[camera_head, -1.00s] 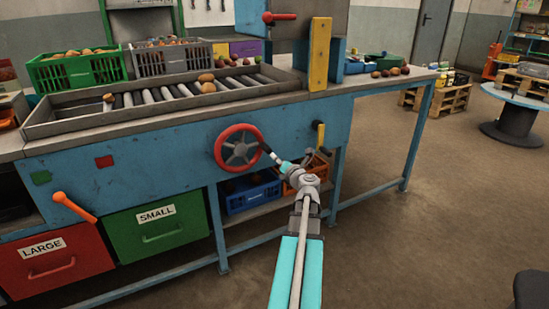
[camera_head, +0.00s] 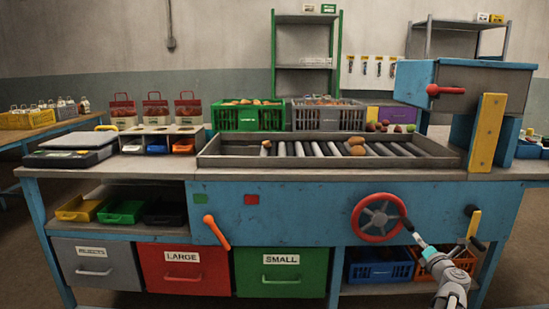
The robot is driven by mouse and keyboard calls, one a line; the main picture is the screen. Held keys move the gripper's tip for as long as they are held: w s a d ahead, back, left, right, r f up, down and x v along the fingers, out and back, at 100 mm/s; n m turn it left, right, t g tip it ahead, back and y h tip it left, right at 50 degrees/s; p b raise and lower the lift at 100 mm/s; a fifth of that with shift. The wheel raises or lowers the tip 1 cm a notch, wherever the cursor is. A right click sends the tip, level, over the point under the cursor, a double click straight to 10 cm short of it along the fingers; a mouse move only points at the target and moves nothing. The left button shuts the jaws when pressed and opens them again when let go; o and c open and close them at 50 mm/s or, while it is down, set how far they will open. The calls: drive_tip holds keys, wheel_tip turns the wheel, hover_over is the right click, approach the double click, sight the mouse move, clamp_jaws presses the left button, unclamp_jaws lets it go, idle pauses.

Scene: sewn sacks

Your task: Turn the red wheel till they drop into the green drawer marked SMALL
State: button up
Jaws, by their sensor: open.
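The red wheel (camera_head: 379,217) is on the front of the blue bench, with grey spokes. My gripper (camera_head: 409,228) is at its right rim, with its dark end close to the wheel; the jaws are open, and I cannot tell whether they touch it. The green drawer marked SMALL (camera_head: 281,274) is shut, below and left of the wheel.
The red LARGE drawer (camera_head: 184,272) and grey REJECTS drawer (camera_head: 95,268) are shut. An orange lever (camera_head: 216,232) is left of the wheel; a yellow-handled crank (camera_head: 473,226) is right of it. Blue (camera_head: 378,268) and orange (camera_head: 430,262) crates sit below. A yellow upright (camera_head: 486,133) stands at right.

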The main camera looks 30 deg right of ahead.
sight(407, 223)
idle(0.5)
drive_tip(key=n, duration=0.2)
drive_tip(key=s+n, duration=0.1)
drive_tip(key=n, duration=0.2)
drive_tip(key=s+a+n, duration=0.1)
drive_tip(key=n, duration=0.2)
drive_tip(key=shift+a, duration=0.1)
drive_tip(key=shift+w, duration=0.15)
drive_tip(key=shift+x, duration=6.85)
clamp_jaws()
